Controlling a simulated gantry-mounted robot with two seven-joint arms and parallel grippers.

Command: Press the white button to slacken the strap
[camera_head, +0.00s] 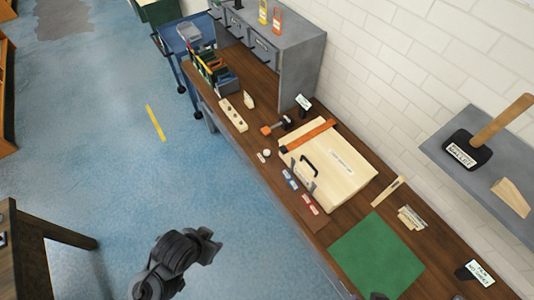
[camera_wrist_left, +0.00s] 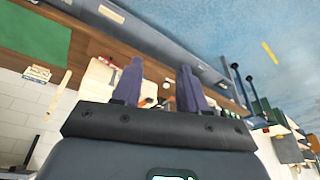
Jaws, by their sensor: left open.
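A small round white piece, which looks like the white button (camera_head: 267,153), sits on the bench's front side, left of the pale wooden bodyframe (camera_head: 345,178). My left gripper (camera_head: 212,246) is over the blue floor in front of the bench, well apart from the button. In the left wrist view my left gripper (camera_wrist_left: 158,84) is open and empty, and its fingers partly hide the bodyframe (camera_wrist_left: 100,76). My right gripper is not in view.
The wooden bench (camera_head: 316,228) also holds a green mat (camera_head: 376,256), a black-and-orange tool (camera_head: 275,127), a block with holes (camera_head: 233,114) and small labelled pieces. A grey shelf (camera_head: 470,165) with a mallet (camera_head: 500,122) juts from the wall. Floor before the bench is clear.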

